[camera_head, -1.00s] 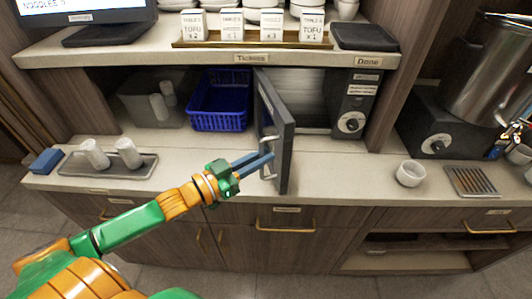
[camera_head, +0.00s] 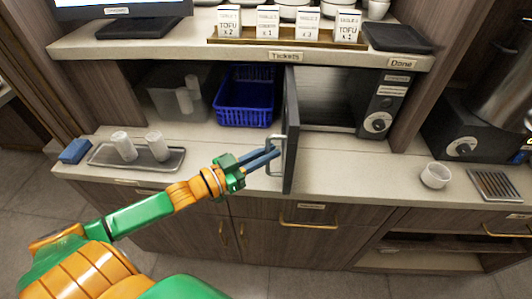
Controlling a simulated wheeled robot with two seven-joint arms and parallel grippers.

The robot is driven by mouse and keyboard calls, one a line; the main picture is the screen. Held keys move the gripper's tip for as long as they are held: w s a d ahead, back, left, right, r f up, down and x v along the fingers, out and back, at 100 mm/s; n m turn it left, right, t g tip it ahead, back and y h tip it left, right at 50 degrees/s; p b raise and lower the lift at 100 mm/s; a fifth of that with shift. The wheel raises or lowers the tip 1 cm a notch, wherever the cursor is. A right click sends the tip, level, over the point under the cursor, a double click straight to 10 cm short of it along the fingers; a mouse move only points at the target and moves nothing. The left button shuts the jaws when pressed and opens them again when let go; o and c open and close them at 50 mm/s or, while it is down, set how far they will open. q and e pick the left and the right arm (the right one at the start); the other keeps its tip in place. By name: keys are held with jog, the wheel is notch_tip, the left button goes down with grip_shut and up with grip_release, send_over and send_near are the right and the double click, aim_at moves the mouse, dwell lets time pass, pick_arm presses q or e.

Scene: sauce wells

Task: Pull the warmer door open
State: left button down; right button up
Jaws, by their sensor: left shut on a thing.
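The warmer (camera_head: 378,105) stands under the shelf, with its control panel and knob at its right side. Its dark door (camera_head: 291,130) is swung open and seen nearly edge-on, pointing out toward the counter's front. The light interior shows to the right of the door. A pale handle (camera_head: 279,150) sits on the door's left face. My left gripper (camera_head: 274,158), with blue-grey fingers on a green body, reaches in from the lower left and is shut on the handle. My right gripper is not in view.
A blue basket (camera_head: 244,97) stands left of the door under the shelf. A tray (camera_head: 135,157) with two white cups, a blue sponge (camera_head: 75,150), a white bowl (camera_head: 435,175) and a grated tray (camera_head: 494,185) lie on the counter.

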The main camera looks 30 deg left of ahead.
pick_arm(q)
jog(key=c, duration=1)
grip_release()
jog(key=shift+w+r, duration=0.1)
jog(key=shift+o, duration=0.6)
jog(key=shift+w, duration=0.15)
jog(key=v, duration=0.7)
jog(key=shift+p, duration=0.3)
